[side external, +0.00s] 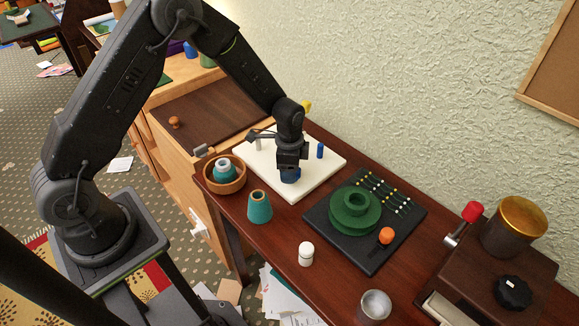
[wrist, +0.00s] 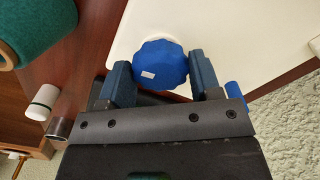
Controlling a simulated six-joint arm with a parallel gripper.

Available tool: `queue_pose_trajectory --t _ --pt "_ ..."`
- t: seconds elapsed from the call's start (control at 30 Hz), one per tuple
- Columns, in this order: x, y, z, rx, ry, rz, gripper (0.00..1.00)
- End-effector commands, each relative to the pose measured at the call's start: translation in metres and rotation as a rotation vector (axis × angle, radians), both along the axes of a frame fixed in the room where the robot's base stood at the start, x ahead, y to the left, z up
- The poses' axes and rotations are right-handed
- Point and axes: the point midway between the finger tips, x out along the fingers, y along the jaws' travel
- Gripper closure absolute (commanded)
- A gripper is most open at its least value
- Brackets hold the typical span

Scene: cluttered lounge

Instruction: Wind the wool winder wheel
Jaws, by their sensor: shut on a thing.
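My gripper (side external: 290,166) points down over a white board (side external: 325,178) on the dark red-brown table. It is shut on a scalloped blue knob (side external: 291,176) at the board's near side. In the wrist view the blue knob (wrist: 160,64), with a small white label, sits between my two blue fingers (wrist: 163,80). A blue peg (side external: 320,150) stands on the board to the right. A green wheel (side external: 354,210) with a raised hub lies on a black board (side external: 372,262), an orange knob (side external: 386,235) beside it. Which part is the winder wheel is not clear.
A wooden bowl (side external: 224,186) with a teal spool and a teal cone (side external: 260,207) stand left of the black board. A white-capped bottle (side external: 306,254) and metal cup (side external: 375,305) are in front. A brown box (side external: 500,275) with a red-knobbed crank (side external: 463,225) is at right.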

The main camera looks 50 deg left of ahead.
Motion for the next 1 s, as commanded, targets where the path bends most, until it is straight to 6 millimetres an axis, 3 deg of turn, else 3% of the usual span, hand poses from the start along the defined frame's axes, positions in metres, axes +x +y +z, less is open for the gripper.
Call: queue_pose_trajectory --t 0.6,1.0 --pt "-0.001 -0.0018 0.0005 0.0 0.0 0.581 0.66" --pt "-0.0011 -0.0027 0.0005 0.0 0.0 0.873 0.66"
